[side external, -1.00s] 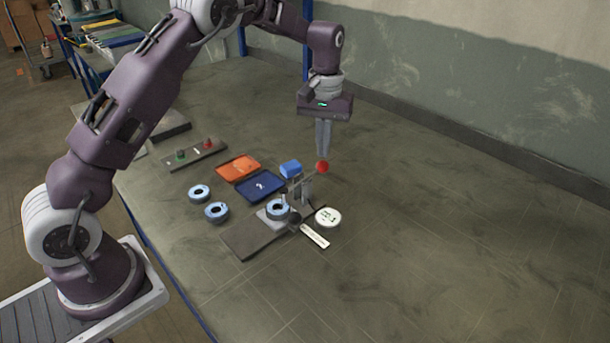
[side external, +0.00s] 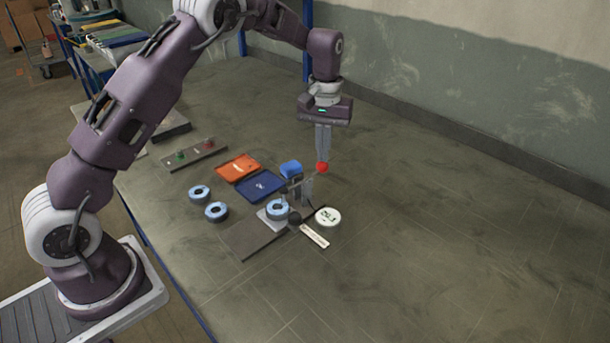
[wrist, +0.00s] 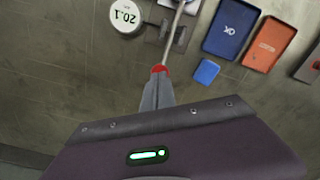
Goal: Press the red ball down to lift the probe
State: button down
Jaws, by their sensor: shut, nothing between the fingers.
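The red ball (side external: 322,168) sits on the end of a thin lever, which runs to the grey gauge stand (side external: 307,190). My gripper (side external: 322,160) is shut and empty, pointing down, with its fingertips at the top of the ball; they appear to touch it. In the wrist view the ball (wrist: 159,69) shows just past the fingertips (wrist: 158,82). A blue-grey flap disc (side external: 277,209) lies on the plate of the stand. The probe is too small to make out clearly. The round white gauge (side external: 327,217) reads about 20.1 in the wrist view (wrist: 125,15).
Two more discs (side external: 199,193) (side external: 216,211) lie to the left. An orange tray (side external: 238,168), a blue tray marked OK (side external: 260,186) and a blue block (side external: 290,169) sit behind the stand. A button panel (side external: 194,153) lies farther back. The right side of the table is clear.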

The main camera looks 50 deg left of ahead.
jog(key=shift+f, duration=1)
notch_tip(320, 180, up, 9)
